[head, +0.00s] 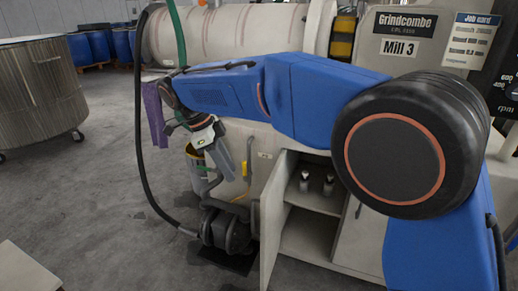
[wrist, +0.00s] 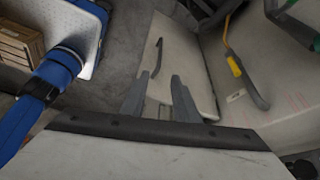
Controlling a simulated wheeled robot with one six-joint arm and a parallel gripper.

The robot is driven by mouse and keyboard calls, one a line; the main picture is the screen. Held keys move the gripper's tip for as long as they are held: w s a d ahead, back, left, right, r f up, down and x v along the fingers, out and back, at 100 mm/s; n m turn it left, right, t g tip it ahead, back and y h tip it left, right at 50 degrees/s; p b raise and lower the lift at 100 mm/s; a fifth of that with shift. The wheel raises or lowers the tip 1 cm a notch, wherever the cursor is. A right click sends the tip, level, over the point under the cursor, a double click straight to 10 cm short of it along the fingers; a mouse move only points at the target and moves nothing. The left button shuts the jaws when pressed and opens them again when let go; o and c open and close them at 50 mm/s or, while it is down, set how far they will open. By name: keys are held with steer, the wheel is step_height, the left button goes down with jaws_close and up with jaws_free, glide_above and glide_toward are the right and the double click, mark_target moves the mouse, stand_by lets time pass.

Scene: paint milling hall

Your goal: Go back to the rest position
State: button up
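My blue arm reaches across the front of the mill, and my gripper (head: 226,164) hangs at its end, left of the open cabinet and above the dark pump. In the wrist view, the two grey fingers of my gripper (wrist: 160,77) stand apart. No object shows in the gap between them. Beyond them is a pale cabinet door (wrist: 181,64) with a dark bar handle, apart from the fingers as far as I can tell.
A dark pump (head: 228,228) with a black hose (head: 138,130) sits below my gripper. A steel vat (head: 38,92) stands left. Grey floor (head: 90,185) between is clear.

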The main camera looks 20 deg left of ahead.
steer(key=w+d+r+n+y, duration=0.1)
steer(key=w+d+r+n, duration=0.15)
steer(key=d, duration=1.55)
steer(key=w+d+r+n+y, duration=0.15)
steer(key=d+r+n, duration=0.25)
steer(key=d, duration=1.3)
steer(key=s+d+f+n+t, duration=0.1)
steer(key=s+d+f+n, duration=0.2)
steer(key=s+d+f, duration=0.3)
steer(key=s+d+f+n+t+y, duration=0.1)
steer(key=s+d+f+n, duration=0.3)
steer(key=s+d, duration=1)
steer(key=d+f+t, duration=0.1)
steer(key=d, duration=0.3)
steer(key=shift+s+f, duration=0.2)
steer(key=shift+f, duration=0.2)
